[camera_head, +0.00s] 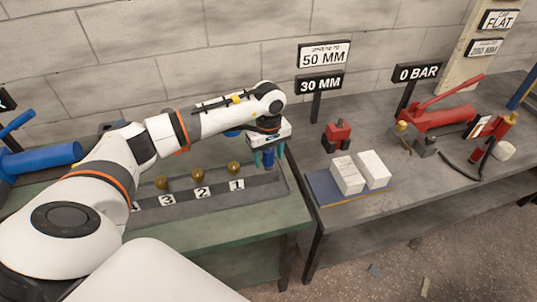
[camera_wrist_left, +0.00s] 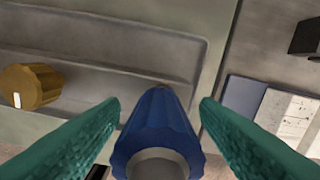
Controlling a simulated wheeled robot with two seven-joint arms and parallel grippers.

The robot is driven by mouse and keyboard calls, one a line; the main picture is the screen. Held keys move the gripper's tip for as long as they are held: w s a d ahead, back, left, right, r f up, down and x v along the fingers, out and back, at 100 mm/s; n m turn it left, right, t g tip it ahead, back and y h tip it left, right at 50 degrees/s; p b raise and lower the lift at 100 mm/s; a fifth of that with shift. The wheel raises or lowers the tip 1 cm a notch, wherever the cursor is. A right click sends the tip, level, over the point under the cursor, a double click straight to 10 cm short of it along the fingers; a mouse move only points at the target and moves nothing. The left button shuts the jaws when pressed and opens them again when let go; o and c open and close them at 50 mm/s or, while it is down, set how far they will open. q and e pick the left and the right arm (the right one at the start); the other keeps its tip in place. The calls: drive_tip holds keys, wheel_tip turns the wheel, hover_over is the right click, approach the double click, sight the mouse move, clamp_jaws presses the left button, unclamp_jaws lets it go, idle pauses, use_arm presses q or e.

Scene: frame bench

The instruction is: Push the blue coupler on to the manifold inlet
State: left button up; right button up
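The blue coupler (camera_wrist_left: 158,130) is ribbed, with a grey round end facing the wrist camera. It also shows in the head view (camera_head: 268,158), under my left gripper. My left gripper (camera_wrist_left: 160,106) has its teal fingers on either side of the coupler, with gaps visible, so it looks open around it. In the head view the left gripper (camera_head: 267,154) points down at the right end of the grey tray-like manifold (camera_head: 215,205). The manifold inlet cannot be made out. My right gripper is not in view.
Several brass knobs with number plates line the manifold; one knob (camera_wrist_left: 31,86) shows left of the coupler. On the right bench are two pale blocks (camera_head: 347,175) on a blue board, a red-and-black device (camera_head: 337,135) and a red pump (camera_head: 445,118). Sign posts stand behind.

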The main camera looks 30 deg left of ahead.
use_arm(q)
drive_tip(key=shift+r, duration=0.55)
wheel_tip(320, 180, up, 11)
drive_tip(key=b, duration=0.2)
drive_tip(key=shift+b, duration=0.3)
